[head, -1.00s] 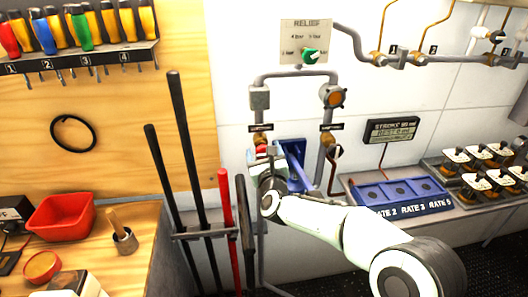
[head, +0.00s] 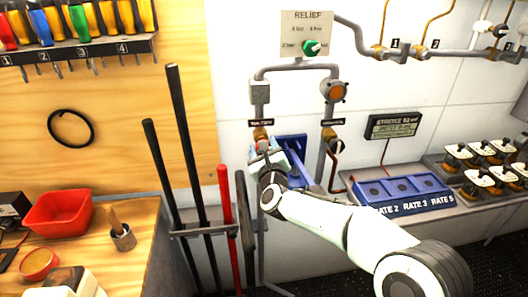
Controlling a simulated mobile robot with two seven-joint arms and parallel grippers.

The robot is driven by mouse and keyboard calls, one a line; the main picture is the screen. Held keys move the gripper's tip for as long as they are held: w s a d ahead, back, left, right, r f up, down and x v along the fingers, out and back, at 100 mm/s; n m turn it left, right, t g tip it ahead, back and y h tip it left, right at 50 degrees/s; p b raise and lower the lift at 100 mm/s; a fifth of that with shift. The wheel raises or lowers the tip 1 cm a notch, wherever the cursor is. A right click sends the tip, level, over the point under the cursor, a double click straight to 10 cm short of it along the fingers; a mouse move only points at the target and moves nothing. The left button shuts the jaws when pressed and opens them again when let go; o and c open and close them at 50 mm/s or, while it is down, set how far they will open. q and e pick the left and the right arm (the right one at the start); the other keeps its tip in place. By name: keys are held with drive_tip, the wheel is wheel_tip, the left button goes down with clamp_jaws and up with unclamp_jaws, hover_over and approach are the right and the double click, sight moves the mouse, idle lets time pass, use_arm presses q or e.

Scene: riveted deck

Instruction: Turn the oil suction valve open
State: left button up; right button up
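Two small brass valves sit on the vertical grey pipes of the wall rig, each under a small black label that I cannot read surely. The left valve (head: 261,134) is just above my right gripper (head: 264,158), which comes in from the lower right. The gripper is at the left valve's handle and hides most of it, so its finger opening and any contact cannot be made out. The right valve (head: 332,134) has a handle with a pale tip (head: 337,147) and stands clear of the gripper. My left gripper is not in view.
A blue bracket (head: 293,146) is close behind my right gripper. A relief panel with a green knob (head: 311,48) is above. Blue rate blocks (head: 402,188) and a display (head: 394,125) are to the right. Long black and red bars (head: 226,215) stand in a rack at left.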

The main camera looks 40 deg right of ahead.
drive_tip(key=n+b, duration=0.1)
drive_tip(key=n, duration=0.2)
drive_tip(key=shift+n+b, duration=0.3)
drive_tip(key=shift+n, duration=0.1)
drive_tip(key=n, duration=0.3)
drive_tip(key=shift+n, duration=0.3)
drive_tip(key=n, duration=0.4)
drive_tip(key=shift+a+f, duration=0.1)
drive_tip(key=shift+n+p, duration=0.3)
drive_tip(key=shift+n, duration=1.7)
drive_tip(key=shift+f, duration=0.1)
drive_tip(key=o, duration=1)
